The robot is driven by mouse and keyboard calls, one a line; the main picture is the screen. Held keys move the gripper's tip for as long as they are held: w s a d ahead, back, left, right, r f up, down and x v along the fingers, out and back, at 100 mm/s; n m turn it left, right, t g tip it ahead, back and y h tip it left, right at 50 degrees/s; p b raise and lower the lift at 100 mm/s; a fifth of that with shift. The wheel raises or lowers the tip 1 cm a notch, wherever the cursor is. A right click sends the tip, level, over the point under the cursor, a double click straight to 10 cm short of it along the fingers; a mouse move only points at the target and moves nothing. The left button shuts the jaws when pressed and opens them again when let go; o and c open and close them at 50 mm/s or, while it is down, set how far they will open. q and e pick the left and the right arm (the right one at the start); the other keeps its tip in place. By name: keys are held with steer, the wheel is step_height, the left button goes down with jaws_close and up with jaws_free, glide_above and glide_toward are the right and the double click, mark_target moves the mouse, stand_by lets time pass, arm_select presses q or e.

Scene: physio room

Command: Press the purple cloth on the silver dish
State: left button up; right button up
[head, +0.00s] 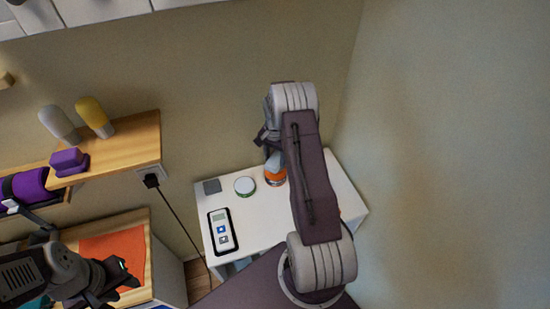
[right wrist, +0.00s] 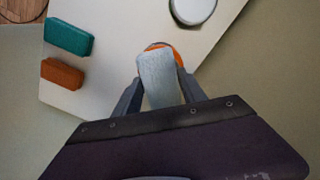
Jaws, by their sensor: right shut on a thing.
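I cannot make out a purple cloth or a silver dish for certain. A purple block (head: 68,162) sits on the upper wooden shelf at left in the head view. A dark-strapped purple roll (head: 28,186) lies on a lower shelf. My right gripper (right wrist: 160,88) is shut on a pale grey, rounded handle-like thing (right wrist: 157,72). An orange part (right wrist: 164,47) shows at its far end, over the white table (head: 262,226); whether it touches cannot be told. My left gripper (head: 118,281) is at lower left by an orange sheet (head: 112,250); its jaws are unclear.
On the white table are a grey square (head: 212,186), a round white-topped thing with a green rim (head: 245,187) and a device (head: 222,231). The right wrist view shows teal (right wrist: 69,37) and brown-orange (right wrist: 63,74) blocks. Grey (head: 60,124) and yellow (head: 94,117) rounded things stand on the shelf.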

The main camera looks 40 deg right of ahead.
mark_target(274, 160)
stand_by(0.4)
step_height(274, 160, up, 7)
steer(key=p, duration=0.5)
stand_by(0.7)
steer(key=shift+w+a+f, duration=0.15)
steer(key=shift+a+f, duration=0.05)
steer(key=shift+f, duration=0.1)
steer(key=w+a+f+n+b, duration=0.15)
steer(key=a+n+b, duration=0.25)
steer(key=a+b, duration=0.65)
steer(key=s+a+f+n+b, duration=0.1)
steer(key=s+a+f+n, duration=0.3)
steer(key=s+a+n, duration=0.4)
steer(key=s+a, duration=0.1)
steer(key=s, duration=0.2)
steer(key=shift+n+b, duration=0.35)
steer(key=shift+n, duration=0.05)
